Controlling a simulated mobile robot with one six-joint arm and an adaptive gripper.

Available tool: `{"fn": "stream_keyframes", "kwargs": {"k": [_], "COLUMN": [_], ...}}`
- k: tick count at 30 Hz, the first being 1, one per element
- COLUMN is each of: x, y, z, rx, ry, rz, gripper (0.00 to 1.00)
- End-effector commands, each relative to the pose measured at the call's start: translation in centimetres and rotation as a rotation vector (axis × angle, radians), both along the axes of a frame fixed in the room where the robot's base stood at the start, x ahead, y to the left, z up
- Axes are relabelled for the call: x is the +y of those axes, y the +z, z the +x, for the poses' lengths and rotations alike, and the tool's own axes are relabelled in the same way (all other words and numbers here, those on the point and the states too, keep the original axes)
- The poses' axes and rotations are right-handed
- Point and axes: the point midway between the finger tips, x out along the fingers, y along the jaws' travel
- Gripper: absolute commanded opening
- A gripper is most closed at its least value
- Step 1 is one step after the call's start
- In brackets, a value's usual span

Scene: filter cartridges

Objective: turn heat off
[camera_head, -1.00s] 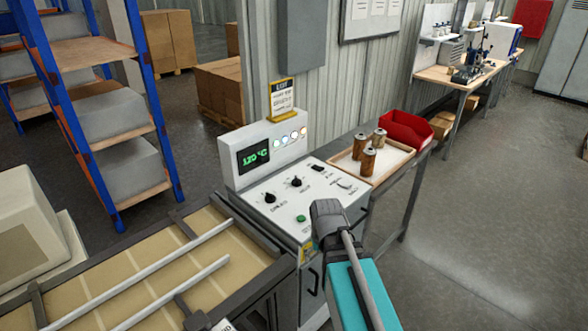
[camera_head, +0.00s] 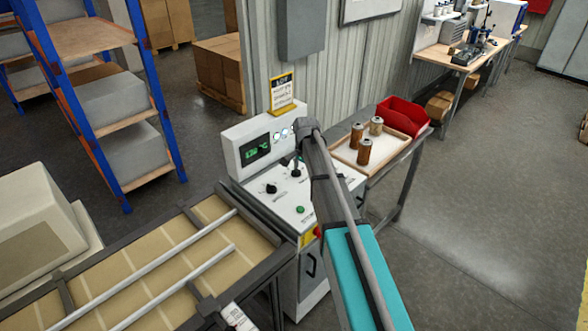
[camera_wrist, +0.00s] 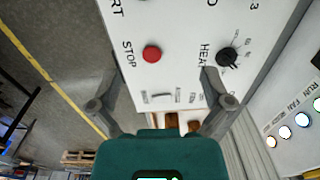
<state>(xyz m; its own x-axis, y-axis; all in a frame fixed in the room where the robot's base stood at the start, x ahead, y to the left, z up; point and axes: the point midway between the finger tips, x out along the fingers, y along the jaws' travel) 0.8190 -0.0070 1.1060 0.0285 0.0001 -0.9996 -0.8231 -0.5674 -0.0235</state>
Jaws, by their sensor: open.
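The white control panel (camera_head: 283,198) stands beside the conveyor, with a lit green display (camera_head: 256,152) whose reading is blurred. Two black knobs, a left one (camera_head: 270,188) and a right one (camera_head: 295,173), and a green button (camera_head: 299,210) show on its top. In the wrist view the black knob labelled HEAT (camera_wrist: 228,57) lies just beyond the right fingertip. The red STOP button (camera_wrist: 152,54) lies ahead, between the fingers' directions. My gripper (camera_wrist: 160,82) is open and empty above the panel. In the head view my arm hides the panel's right part.
A small switch (camera_wrist: 162,96) sits between my fingers in the wrist view. Lit lamps (camera_wrist: 286,132) line the upright face at right. A tray (camera_head: 345,152) with brown cartridges (camera_head: 364,152) and a red bin (camera_head: 404,117) stand right of the panel.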

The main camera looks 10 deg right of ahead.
Motion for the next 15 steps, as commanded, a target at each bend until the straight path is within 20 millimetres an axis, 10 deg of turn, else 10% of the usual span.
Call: {"fn": "stream_keyframes", "kwargs": {"k": [6, 15], "x": [0.1, 0.2], "y": [0.0, 0.0], "z": [9.7, 16.5], "rx": [0.013, 0.026], "ry": [-0.324, -0.622], "rz": [0.007, 0.01], "gripper": [0.99, 0.99]}}
